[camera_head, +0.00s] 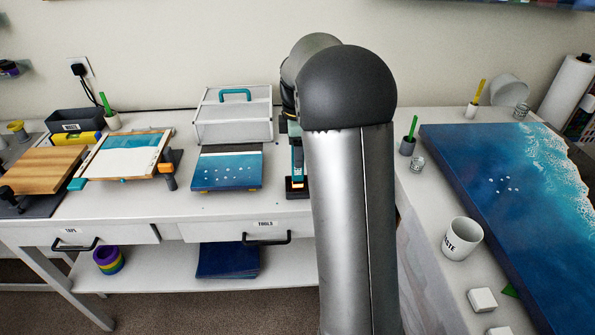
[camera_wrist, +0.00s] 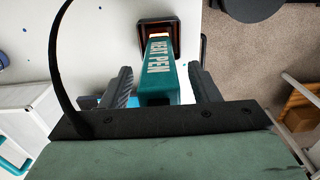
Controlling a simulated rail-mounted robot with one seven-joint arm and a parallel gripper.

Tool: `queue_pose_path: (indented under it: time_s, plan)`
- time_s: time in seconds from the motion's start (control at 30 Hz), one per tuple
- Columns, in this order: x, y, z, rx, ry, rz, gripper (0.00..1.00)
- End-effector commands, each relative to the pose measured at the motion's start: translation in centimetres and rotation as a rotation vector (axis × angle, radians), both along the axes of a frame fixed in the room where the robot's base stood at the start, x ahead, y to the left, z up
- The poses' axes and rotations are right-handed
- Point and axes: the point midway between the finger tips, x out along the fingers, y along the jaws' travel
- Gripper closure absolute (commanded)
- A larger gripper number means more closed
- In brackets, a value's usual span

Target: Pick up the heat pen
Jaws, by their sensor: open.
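The heat pen (camera_wrist: 158,72) is a teal tool with white "HEAT PEN" lettering. In the wrist view its far end sits in a dark square stand (camera_wrist: 174,25) with a reddish inside. My gripper (camera_wrist: 160,68) is open, with one dark finger on each side of the pen's body; gaps show between fingers and pen near the tips.
A white box with a teal handle (camera_head: 233,117) and a blue speckled panel (camera_head: 227,171) stand left of the pen. A wooden frame (camera_head: 124,157) is farther left. A large blue resin board (camera_head: 488,190) and a white mug (camera_head: 461,239) are on the right bench.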

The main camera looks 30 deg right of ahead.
Motion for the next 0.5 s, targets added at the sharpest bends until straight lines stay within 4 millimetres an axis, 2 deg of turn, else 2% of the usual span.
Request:
queue_pose_path:
  time_s: [0.23, 0.27, 0.4, 0.43, 0.5]
  plan:
    - [0.03, -0.01, -0.26, -0.001, -0.002, 0.0, 0.45]
    - [0.03, -0.01, -0.26, -0.001, -0.002, 0.0, 0.5]
    - [0.03, -0.01, -0.24, -0.001, -0.002, 0.0, 0.89]
    - [0.03, -0.01, -0.24, -0.001, -0.002, 0.0, 0.93]
    - [0.04, -0.02, -0.19, -0.001, -0.002, 0.0, 0.93]
